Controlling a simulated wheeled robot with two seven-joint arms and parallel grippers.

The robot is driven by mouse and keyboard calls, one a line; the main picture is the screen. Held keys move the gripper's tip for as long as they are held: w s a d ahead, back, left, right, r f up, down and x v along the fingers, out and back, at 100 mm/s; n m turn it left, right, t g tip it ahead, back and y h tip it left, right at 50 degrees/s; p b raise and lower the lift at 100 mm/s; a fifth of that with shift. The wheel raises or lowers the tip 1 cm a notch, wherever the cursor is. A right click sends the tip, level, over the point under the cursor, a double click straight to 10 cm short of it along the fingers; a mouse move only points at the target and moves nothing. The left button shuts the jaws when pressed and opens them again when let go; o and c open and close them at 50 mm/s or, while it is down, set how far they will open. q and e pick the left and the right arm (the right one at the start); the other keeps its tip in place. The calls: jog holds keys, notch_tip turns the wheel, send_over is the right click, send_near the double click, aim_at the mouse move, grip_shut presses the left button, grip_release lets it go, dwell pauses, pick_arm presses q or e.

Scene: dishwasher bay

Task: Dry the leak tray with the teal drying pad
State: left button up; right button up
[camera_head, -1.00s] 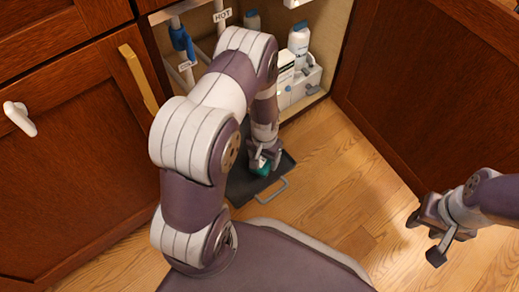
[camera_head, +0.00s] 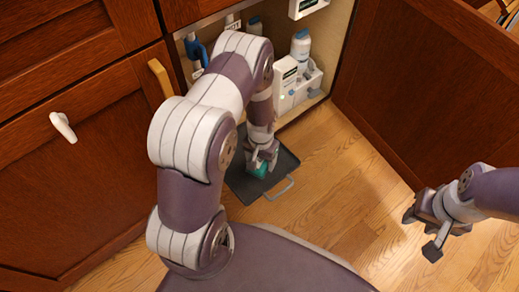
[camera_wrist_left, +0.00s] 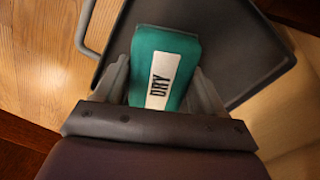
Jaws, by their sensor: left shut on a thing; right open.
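The teal drying pad (camera_wrist_left: 183,45), marked "DRY", is held between the fingers of my left gripper (camera_wrist_left: 163,85). In the head view the pad (camera_head: 259,170) shows as a small teal patch under my left gripper (camera_head: 262,160), over the tray. The leak tray (camera_head: 243,184) is dark grey and shallow, with a wire handle at its front; it lies in front of the open cabinet. In the left wrist view the tray (camera_wrist_left: 240,50) is behind the pad. I cannot tell whether the pad touches it. My right gripper (camera_head: 422,230) is open and empty, above the floor at right.
The open cabinet holds a white caddy (camera_head: 308,82) with a bottle (camera_head: 300,45), a white box (camera_head: 285,85) and pipes. The open cabinet door (camera_head: 410,85) stands at right. Wooden floor (camera_head: 335,180) is clear between the tray and my right gripper.

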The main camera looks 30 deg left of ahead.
pick_arm(q)
jog(key=shift+r+p, duration=1.1)
jog(key=shift+r, duration=0.4)
